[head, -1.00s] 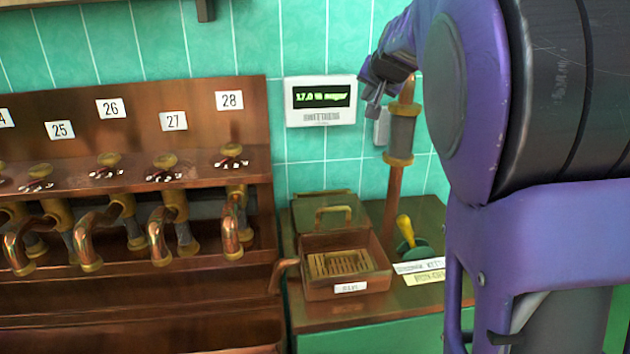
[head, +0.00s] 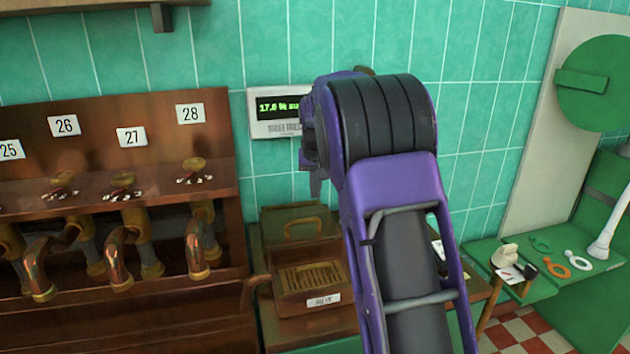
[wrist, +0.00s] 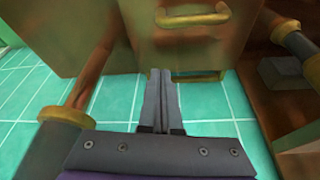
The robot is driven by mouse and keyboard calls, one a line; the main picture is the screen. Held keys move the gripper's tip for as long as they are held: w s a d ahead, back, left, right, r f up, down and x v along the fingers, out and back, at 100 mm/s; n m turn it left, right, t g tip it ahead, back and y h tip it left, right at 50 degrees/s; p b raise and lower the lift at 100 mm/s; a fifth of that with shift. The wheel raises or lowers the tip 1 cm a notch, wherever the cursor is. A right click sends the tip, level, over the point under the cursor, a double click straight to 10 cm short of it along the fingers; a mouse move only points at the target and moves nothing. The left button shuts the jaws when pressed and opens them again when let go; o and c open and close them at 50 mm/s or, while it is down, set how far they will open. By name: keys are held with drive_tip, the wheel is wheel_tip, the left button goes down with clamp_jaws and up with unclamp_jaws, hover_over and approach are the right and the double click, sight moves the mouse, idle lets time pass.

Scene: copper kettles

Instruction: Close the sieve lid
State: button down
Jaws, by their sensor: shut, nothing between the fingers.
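The sieve (head: 281,300) is a copper box on the counter in the head view, with a slatted grid inside and a white label on its front. Its lid (head: 276,222) stands open at the back, with a brass handle (head: 303,226) on it. My gripper (head: 315,192) hangs above the lid's right side, in front of the wall display, and my arm hides the area right of the box. In the wrist view my gripper (wrist: 158,72) is shut and empty. Its fingertips point at a copper panel with a brass handle (wrist: 193,17); I cannot tell whether they touch it.
Copper taps (head: 200,240) under numbered plates stand at the left. A spout sticks out left of the box. A wall display (head: 270,112) is partly behind my gripper. In the wrist view a pipe with a brass collar (wrist: 68,116) is close on the left. A green side table stands right.

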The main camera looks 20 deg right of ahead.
sight(316, 228)
drive_tip(key=x, duration=0.3)
drive_tip(key=shift+f, duration=0.25)
drive_tip(key=s, duration=0.2)
drive_tip(key=shift+s+a+b, duration=0.25)
drive_tip(key=shift+a+b, duration=0.05)
drive_tip(key=shift+b, duration=0.1)
drive_tip(key=shift+s+f, duration=0.15)
drive_tip(key=shift+s, duration=0.3)
drive_tip(key=shift+s+a, duration=0.1)
drive_tip(key=shift+s, duration=0.05)
